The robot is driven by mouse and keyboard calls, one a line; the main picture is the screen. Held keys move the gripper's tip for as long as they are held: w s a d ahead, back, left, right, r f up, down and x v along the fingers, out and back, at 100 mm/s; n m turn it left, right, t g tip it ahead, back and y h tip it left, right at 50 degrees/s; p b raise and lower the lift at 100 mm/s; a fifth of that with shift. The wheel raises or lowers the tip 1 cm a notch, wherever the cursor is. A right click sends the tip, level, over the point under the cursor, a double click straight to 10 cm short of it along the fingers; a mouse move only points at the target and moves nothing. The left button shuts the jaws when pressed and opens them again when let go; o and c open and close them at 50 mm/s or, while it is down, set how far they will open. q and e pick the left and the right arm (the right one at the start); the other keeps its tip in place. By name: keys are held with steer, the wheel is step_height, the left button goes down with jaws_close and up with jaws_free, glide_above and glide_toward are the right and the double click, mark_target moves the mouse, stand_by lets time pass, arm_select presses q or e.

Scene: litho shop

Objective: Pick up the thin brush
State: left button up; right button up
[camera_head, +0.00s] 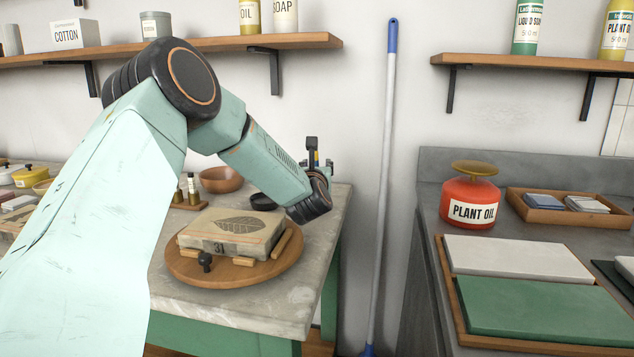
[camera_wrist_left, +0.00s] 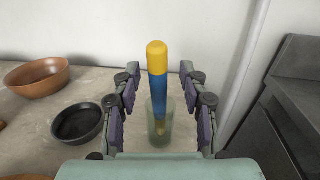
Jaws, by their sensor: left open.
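A brush-like tool (camera_wrist_left: 158,80) with a yellow end and a blue handle stands upright in a greenish glass jar (camera_wrist_left: 154,133) in the left wrist view. Its lower end is blurred inside the glass, so I cannot tell its bristles or how thin it is. My left gripper (camera_wrist_left: 160,76) is open, one finger on each side of the handle with gaps showing, and holds nothing. In the head view the left gripper (camera_head: 318,158) is over the far right corner of the stone-topped table (camera_head: 325,215), mostly hiding the tool. My right gripper is not in view.
A round wooden board (camera_head: 185,268) bears a litho stone (camera_head: 230,230) with a leaf print. A brown bowl (camera_wrist_left: 37,78) and a black dish (camera_wrist_left: 78,123) lie left of the jar. A blue-ended pole (camera_head: 388,150) leans on the wall, right of the table.

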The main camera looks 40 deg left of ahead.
arm_select(q)
steer(key=shift+s+r, duration=0.1)
steer(key=shift+s, duration=0.1)
steer(key=shift+c, duration=0.8)
steer(key=c, duration=0.5)
jaws_close()
